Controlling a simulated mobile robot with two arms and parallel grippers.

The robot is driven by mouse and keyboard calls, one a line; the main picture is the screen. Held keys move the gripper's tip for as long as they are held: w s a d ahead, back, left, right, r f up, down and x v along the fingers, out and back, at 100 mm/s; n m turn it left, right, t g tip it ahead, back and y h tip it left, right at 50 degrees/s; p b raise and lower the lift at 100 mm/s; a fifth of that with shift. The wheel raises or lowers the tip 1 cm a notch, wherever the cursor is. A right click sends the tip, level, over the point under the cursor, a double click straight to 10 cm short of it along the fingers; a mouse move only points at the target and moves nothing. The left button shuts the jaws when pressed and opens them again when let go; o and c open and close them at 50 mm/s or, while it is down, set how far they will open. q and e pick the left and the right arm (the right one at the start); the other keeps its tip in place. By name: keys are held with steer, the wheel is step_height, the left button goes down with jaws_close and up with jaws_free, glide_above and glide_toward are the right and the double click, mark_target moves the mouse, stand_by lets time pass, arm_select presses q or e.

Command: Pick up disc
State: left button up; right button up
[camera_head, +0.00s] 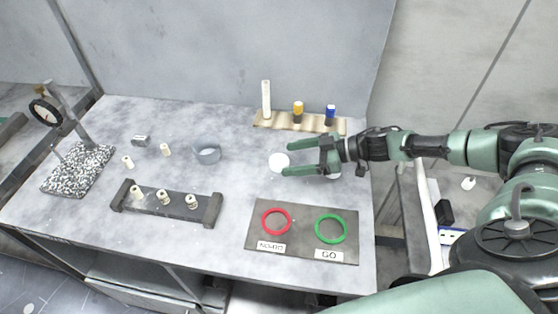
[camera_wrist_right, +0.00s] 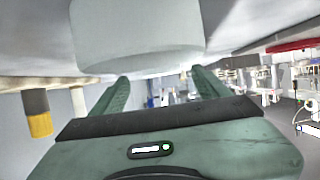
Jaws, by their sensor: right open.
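A round white disc (camera_head: 278,162) lies on the grey table, right of its middle. My right gripper (camera_head: 288,159) comes in from the right, open, with its two green fingers on either side of the disc's right edge. In the right wrist view, which appears upside down, the disc (camera_wrist_right: 138,35) shows as a thick pale cylinder in front of the gripper (camera_wrist_right: 160,78). I cannot tell whether the fingers touch it. My left gripper is not in view.
A wooden rack (camera_head: 310,123) with a white stick, a yellow-capped and a blue-capped bottle stands behind the gripper. A plate (camera_head: 302,222) with red and green rings lies in front. A glass ring (camera_head: 206,152) and a dark holder (camera_head: 168,203) stand to the left.

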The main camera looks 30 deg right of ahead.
mark_target(282, 160)
steer(key=shift+x, duration=1.5)
steer(key=shift+a, duration=0.1)
steer(key=c, duration=1.6)
steer(key=shift+o, duration=0.2)
steer(key=shift+r, duration=0.15)
